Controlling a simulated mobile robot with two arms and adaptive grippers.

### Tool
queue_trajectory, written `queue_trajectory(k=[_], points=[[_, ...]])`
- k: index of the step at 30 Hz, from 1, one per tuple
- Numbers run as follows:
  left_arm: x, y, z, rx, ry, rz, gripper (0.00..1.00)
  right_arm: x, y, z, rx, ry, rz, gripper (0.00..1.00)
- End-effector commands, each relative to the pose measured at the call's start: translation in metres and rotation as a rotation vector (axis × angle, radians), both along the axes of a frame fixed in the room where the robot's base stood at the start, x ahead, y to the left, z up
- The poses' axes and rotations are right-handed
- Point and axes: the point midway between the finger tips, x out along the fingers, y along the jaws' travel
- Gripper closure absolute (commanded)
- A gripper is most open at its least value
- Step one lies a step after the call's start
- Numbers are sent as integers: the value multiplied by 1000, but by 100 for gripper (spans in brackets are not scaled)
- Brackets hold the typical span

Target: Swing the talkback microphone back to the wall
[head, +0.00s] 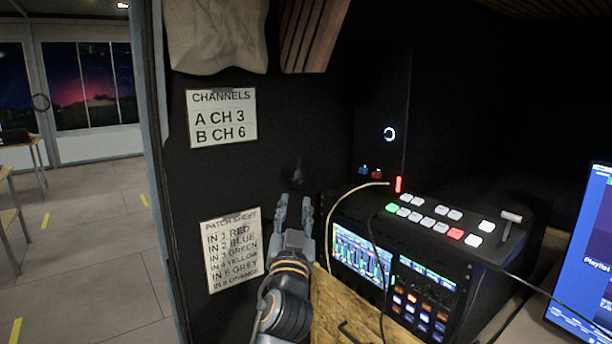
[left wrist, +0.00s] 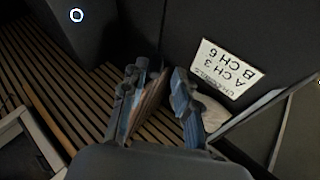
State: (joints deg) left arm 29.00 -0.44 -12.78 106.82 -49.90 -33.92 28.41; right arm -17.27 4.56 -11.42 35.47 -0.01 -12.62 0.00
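I cannot clearly make out the talkback microphone. A small dark shape (head: 297,172) on the black wall, just above my left gripper, may be part of it, but it is too dark to tell. My left gripper (head: 293,208) points up in front of that wall, beside the patch sheet. Its two fingers stand apart, and in the left wrist view (left wrist: 160,100) there is a gap between them. Whether anything dark touches the fingers is unclear. My right gripper is in neither view.
The channels sign (head: 221,117) and patch sheet (head: 233,250) hang on the black wall. A video switcher (head: 430,235) with lit buttons stands to the right, with a pale cable (head: 340,200) arching beside it. A monitor (head: 585,265) is at far right. Open floor lies left.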

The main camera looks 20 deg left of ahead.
Motion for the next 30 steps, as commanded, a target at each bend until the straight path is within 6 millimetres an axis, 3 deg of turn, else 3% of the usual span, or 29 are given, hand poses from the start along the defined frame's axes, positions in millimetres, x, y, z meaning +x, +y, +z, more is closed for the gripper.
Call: queue_trajectory(k=[6, 18, 30], points=[[39, 9, 20, 3, 2, 0, 70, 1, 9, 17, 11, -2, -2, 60], [101, 24, 43, 1, 4, 0, 70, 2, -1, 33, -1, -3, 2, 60], [115, 28, 47, 1, 4, -1, 70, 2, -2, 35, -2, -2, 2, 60]])
